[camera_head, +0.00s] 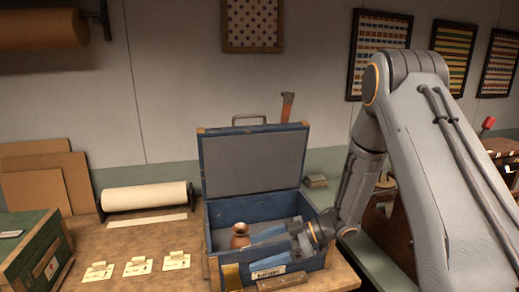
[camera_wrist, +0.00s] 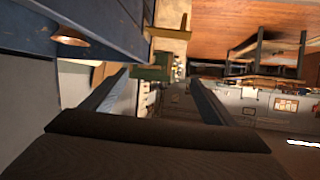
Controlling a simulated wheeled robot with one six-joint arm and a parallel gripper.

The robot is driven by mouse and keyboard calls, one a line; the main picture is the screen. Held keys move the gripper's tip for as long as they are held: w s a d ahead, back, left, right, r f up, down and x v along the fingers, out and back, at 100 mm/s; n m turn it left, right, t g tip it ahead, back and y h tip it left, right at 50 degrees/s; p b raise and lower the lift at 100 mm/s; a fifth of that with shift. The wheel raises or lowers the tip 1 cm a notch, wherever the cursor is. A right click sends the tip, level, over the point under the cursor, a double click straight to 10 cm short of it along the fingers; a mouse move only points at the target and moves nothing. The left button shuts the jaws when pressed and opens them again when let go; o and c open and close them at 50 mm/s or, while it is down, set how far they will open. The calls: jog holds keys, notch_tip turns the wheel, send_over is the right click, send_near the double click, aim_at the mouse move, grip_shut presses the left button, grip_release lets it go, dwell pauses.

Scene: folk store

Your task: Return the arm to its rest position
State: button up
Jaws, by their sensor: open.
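My arm comes in from the right in the head view, bent down to the open blue case (camera_head: 255,160) on the workbench. My gripper (camera_head: 252,251) points left over the case's lower part, its two bluish fingers spread apart. In the wrist view my gripper (camera_wrist: 160,78) shows nothing between its fingers. A small copper vase (camera_head: 240,235) stands upright in the case, just left of the fingertips. A copper rim (camera_wrist: 70,38) shows at upper left in the wrist view. I cannot tell whether a finger touches the vase or the case.
A paper roll (camera_head: 145,197) and several small cards (camera_head: 134,266) lie left of the case. A green box (camera_head: 32,250) stands at far left.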

jog(key=w+d+r+m+t+h, duration=0.5)
jog(key=w+t, duration=0.2)
jog(key=w, duration=0.2)
jog(key=s+d+r+m+t+h, duration=0.1)
jog(key=d+r+m+t+h, duration=0.15)
jog(key=d+m+h, duration=0.45)
jog(key=s+d+r+m+g+h, duration=0.1)
jog(key=s+d+m+g, duration=0.25)
jog(key=s, duration=0.75)
jog(key=s+d+r+m+g, duration=0.1)
jog(key=s+d+m+g, duration=0.25)
jog(key=s, duration=0.85)
notch_tip(320, 180, down, 12)
jog(key=n+b, duration=0.1)
jog(key=b, duration=0.9)
jog(key=shift+w+g, duration=0.25)
jog(key=shift+g, duration=0.1)
jog(key=shift+r, duration=0.1)
